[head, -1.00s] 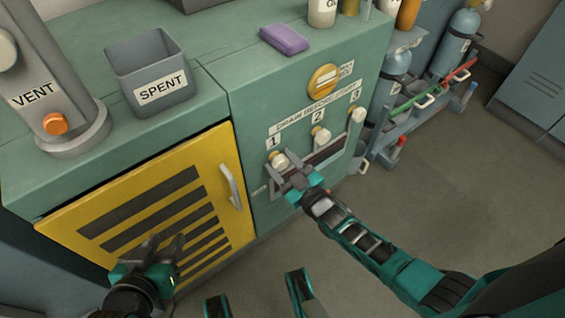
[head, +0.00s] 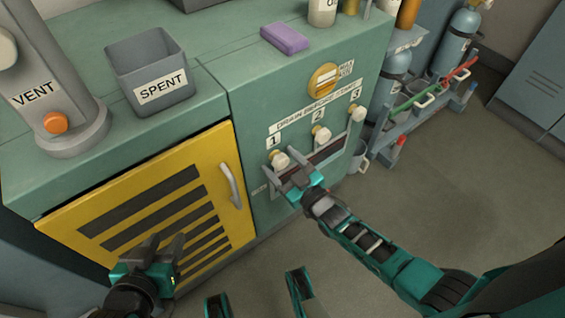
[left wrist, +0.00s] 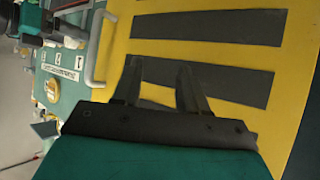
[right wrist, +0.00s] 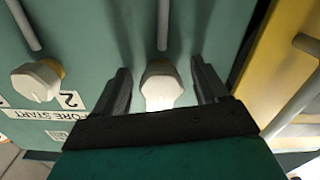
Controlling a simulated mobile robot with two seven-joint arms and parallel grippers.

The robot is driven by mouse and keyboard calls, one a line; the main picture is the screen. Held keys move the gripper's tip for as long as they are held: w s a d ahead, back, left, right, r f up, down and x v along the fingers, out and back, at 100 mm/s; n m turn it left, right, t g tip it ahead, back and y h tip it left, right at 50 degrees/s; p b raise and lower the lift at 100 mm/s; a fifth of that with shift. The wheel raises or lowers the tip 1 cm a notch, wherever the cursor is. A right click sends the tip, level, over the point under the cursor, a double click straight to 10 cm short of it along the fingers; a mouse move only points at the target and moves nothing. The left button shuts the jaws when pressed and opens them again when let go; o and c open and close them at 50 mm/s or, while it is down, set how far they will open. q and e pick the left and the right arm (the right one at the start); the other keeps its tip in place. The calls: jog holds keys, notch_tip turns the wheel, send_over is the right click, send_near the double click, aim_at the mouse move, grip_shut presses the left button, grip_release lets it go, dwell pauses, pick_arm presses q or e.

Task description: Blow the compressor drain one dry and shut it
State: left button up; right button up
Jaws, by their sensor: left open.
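Drain knob 1 (head: 281,160) is a white faceted knob on a brass collar, under the label "1" on the green compressor cabinet. It also shows in the right wrist view (right wrist: 160,84), where a grey pipe runs from beside it. My right gripper (head: 281,163) is at this knob, its fingers apart on either side with visible gaps. Knob 2 (head: 321,135) and knob 3 (head: 356,113) sit up and to the right. My left gripper (head: 163,243) is open and empty in front of the yellow louvred door (head: 110,200); its fingers also show in the left wrist view (left wrist: 158,68).
The yellow door has a grey handle (head: 230,186). A round yellow switch (head: 323,79) is above the knobs. A SPENT bin (head: 150,72), a VENT post (head: 50,90) and a purple block (head: 284,39) stand on top. Gas cylinders are right; the right floor is clear.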

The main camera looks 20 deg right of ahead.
jog(key=shift+s+d+r, duration=0.1)
jog(key=shift+s+d, duration=0.05)
jog(key=shift+s, duration=0.35)
pick_arm(q)
jog(key=p, duration=0.1)
jog(key=r+p, duration=0.1)
jog(key=p, duration=0.1)
jog(key=shift+s+a+r, duration=0.25)
jog(key=shift+a+r, duration=0.1)
pick_arm(e)
jog(key=v, duration=1.2)
pick_arm(q)
jog(key=shift+w+d+r, duration=0.1)
pick_arm(e)
jog(key=shift+w, duration=0.1)
